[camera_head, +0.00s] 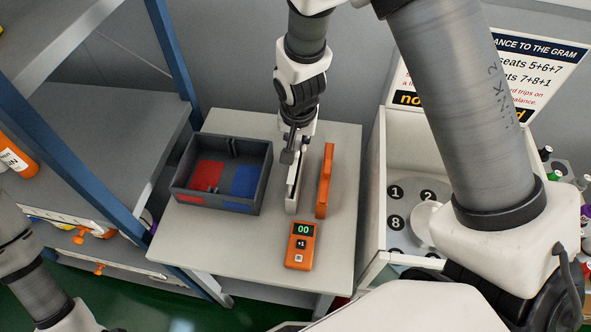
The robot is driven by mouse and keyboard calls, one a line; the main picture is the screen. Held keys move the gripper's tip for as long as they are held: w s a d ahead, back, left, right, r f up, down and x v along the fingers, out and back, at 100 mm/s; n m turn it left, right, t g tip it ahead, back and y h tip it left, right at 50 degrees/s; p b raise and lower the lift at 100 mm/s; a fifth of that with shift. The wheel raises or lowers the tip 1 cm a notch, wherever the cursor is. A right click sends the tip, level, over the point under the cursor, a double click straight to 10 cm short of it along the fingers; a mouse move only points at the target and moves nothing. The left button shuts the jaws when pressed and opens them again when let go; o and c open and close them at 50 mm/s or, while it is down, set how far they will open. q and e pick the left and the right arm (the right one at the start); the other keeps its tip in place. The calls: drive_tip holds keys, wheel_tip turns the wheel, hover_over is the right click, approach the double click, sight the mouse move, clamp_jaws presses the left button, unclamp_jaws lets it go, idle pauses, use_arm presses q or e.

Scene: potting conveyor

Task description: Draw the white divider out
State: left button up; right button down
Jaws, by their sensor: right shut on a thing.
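The white divider (291,192) stands on the light table, right of the dark box and left of an orange divider (325,181). My right gripper (290,155) reaches down from above and is shut on the top of the white divider. The gripper hides part of its upper end; I cannot tell whether its bottom touches the table. The dark box (183,182) has a red and a blue floor area. My left gripper is not in view; only part of my left arm shows at the lower left.
An orange counter reading 00 (300,246) lies at the front of the table (240,255). A blue-posted shelf (90,120) stands at the left. A white bin with numbered round seats (388,165) stands at the right. The table's front left is clear.

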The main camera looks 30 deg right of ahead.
drive_tip(key=shift+w+p+v, duration=0.2)
drive_tip(key=shift+p+v, duration=0.65)
drive_tip(key=shift+v, duration=0.25)
drive_tip(key=shift+d+r, duration=0.1)
drive_tip(key=shift+w+p+v, duration=0.15)
drive_tip(key=shift+p+v, duration=0.5)
drive_tip(key=shift+v, duration=0.05)
drive_tip(key=shift+w+p+v, duration=0.1)
drive_tip(key=shift+p+v, duration=0.55)
drive_tip(key=shift+v, duration=0.1)
drive_tip(key=shift+d+r, duration=0.1)
drive_tip(key=shift+r, duration=0.05)
drive_tip(key=w+p+v, duration=0.1)
drive_tip(key=p+v, duration=0.4)
drive_tip(key=v, duration=0.1)
drive_tip(key=shift+d+r, duration=0.3)
drive_tip(key=shift+r, duration=0.15)
drive_tip(key=shift+w+m, duration=0.1)
drive_tip(key=shift+m, duration=0.2)
